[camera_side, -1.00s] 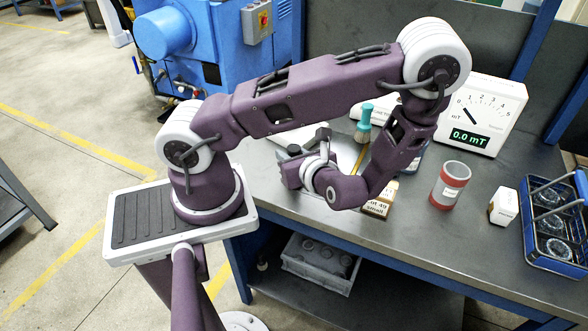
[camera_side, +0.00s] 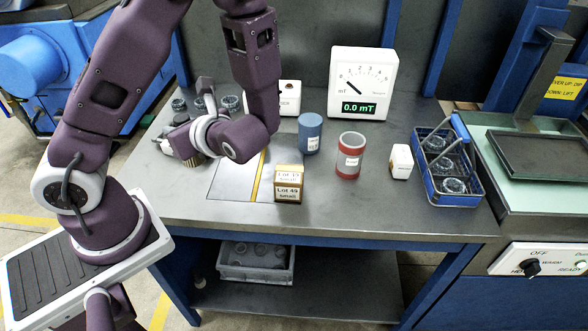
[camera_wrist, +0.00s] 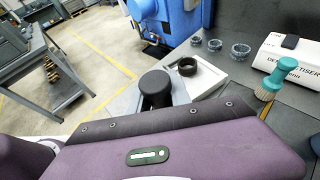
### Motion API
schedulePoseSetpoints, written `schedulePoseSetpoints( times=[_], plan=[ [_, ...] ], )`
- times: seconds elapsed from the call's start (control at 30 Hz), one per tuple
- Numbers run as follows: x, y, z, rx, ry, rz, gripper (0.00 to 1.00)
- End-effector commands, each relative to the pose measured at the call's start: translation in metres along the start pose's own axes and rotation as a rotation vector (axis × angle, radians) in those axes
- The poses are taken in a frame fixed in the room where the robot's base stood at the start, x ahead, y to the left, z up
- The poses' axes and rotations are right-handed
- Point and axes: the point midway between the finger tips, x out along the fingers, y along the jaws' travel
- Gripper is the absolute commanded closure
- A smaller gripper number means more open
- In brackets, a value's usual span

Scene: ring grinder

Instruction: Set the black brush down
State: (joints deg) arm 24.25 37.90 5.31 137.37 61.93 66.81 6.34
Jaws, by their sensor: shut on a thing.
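My gripper (camera_side: 180,146) is low over the left end of the bench, shut on the black brush. I cannot tell whether the bristles touch the surface below. A teal brush (camera_wrist: 268,83) stands upright on the bench to the right in the wrist view; my arm hides it in the side view.
A dark ring (camera_wrist: 188,66) sits close beyond the handle. Several rings (camera_side: 204,102) stand at the back. A lot-labelled box (camera_side: 289,188), blue can (camera_side: 310,133), red-banded cup (camera_side: 350,156) and blue basket (camera_side: 421,181) are right. A pale sheet (camera_side: 228,180) is mostly bare.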

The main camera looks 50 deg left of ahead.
Motion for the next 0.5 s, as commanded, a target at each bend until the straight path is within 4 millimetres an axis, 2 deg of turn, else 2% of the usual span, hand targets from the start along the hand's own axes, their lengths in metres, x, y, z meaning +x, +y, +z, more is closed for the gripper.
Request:
schedulePoseSetpoints(
  times=[0.13, 0.4, 0.5],
  plan=[
    [-0.005, -0.001, 0.011, -0.006, 0.003, -0.002, 1.0],
    [-0.021, 0.0, 0.049, -0.006, 0.003, -0.001, 1.0],
    [-0.025, -0.018, 0.041, 0.022, 0.0, -0.053, 1.0]
  ],
)
